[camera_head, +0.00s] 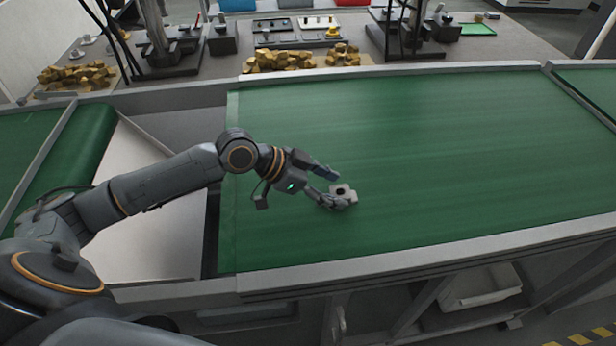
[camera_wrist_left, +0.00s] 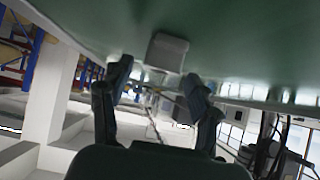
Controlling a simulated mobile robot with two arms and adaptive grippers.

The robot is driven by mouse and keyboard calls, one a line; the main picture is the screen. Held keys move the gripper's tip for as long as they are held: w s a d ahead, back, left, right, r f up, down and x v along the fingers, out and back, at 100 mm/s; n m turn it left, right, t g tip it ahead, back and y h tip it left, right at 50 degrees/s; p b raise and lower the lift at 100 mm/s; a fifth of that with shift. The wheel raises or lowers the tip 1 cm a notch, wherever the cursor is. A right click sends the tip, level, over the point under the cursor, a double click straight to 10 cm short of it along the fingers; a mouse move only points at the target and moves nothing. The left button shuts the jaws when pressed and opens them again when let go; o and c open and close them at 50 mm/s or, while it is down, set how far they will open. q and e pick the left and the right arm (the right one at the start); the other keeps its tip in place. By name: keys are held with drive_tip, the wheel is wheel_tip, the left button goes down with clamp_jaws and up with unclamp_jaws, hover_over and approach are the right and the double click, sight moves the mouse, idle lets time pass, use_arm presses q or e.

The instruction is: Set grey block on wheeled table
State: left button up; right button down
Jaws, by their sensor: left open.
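The grey block (camera_head: 347,193) is a small light cube with a dark round spot on one face. It sits on the green conveyor belt, and it also shows in the left wrist view (camera_wrist_left: 167,51) just beyond the fingertips. My left gripper (camera_head: 337,190) is open low over the belt, with its fingers spread on either side of the block's near side. I cannot tell whether a finger touches the block. My right gripper is out of view. I cannot make out a wheeled table in these views.
The green conveyor belt (camera_head: 430,140) is clear to the right of the block and has raised metal edges. A work table behind it holds gold-coloured chunks (camera_head: 280,61), dark stands and trays. A pale sloped panel (camera_head: 150,220) lies left of the belt. A white bin (camera_head: 482,287) is below the belt.

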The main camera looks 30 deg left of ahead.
use_arm(q)
drive_tip(key=b+v, duration=0.1)
drive_tip(key=v, duration=0.7)
drive_tip(key=shift+s+a+r+b, duration=0.15)
drive_tip(key=shift+a+b, duration=0.1)
drive_tip(key=shift+b, duration=0.05)
drive_tip(key=shift+s+a+r, duration=0.25)
drive_tip(key=shift+r, duration=0.15)
drive_tip(key=shift+r, duration=0.1)
